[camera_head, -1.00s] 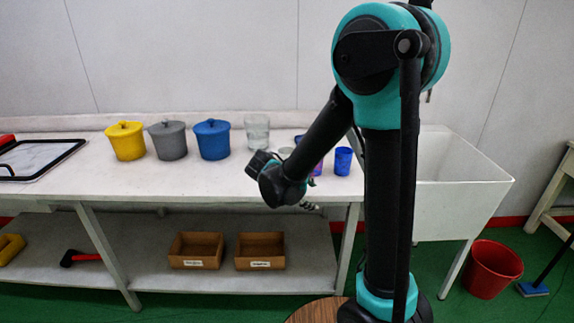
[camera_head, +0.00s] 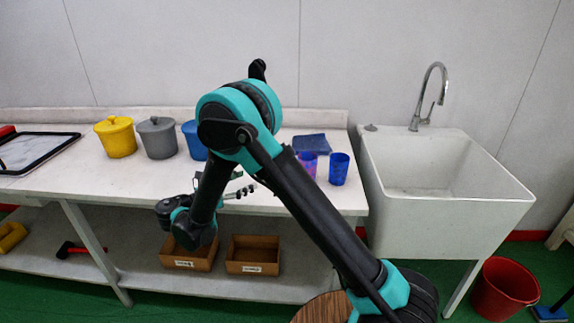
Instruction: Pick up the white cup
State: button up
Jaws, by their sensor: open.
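No white cup shows clearly now; my arm covers the middle of the table's back part. A purple patterned cup (camera_head: 308,166) stands upright on the table just right of my arm, partly covered by it. A blue cup (camera_head: 339,169) stands upright to its right. My gripper (camera_head: 246,190) is open over the front part of the white table (camera_head: 110,180), left of these cups and apart from them. I see nothing between its fingers.
Yellow (camera_head: 116,137), grey (camera_head: 158,138) and partly hidden blue (camera_head: 193,140) lidded pots stand at the left. A dark blue cloth (camera_head: 311,144) lies behind the cups. The sink (camera_head: 440,215) adjoins at right. Two brown boxes (camera_head: 253,255) sit on the lower shelf.

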jog(key=x, duration=1.2)
jog(key=shift+w+d, duration=0.2)
jog(key=shift+f+x, duration=0.15)
jog(key=shift+x, duration=1.15)
jog(key=shift+f+x, duration=0.2)
jog(key=shift+x, duration=1.1)
jog(key=shift+c, duration=0.4)
jog(key=c, duration=0.8)
jog(key=shift+c, duration=0.7)
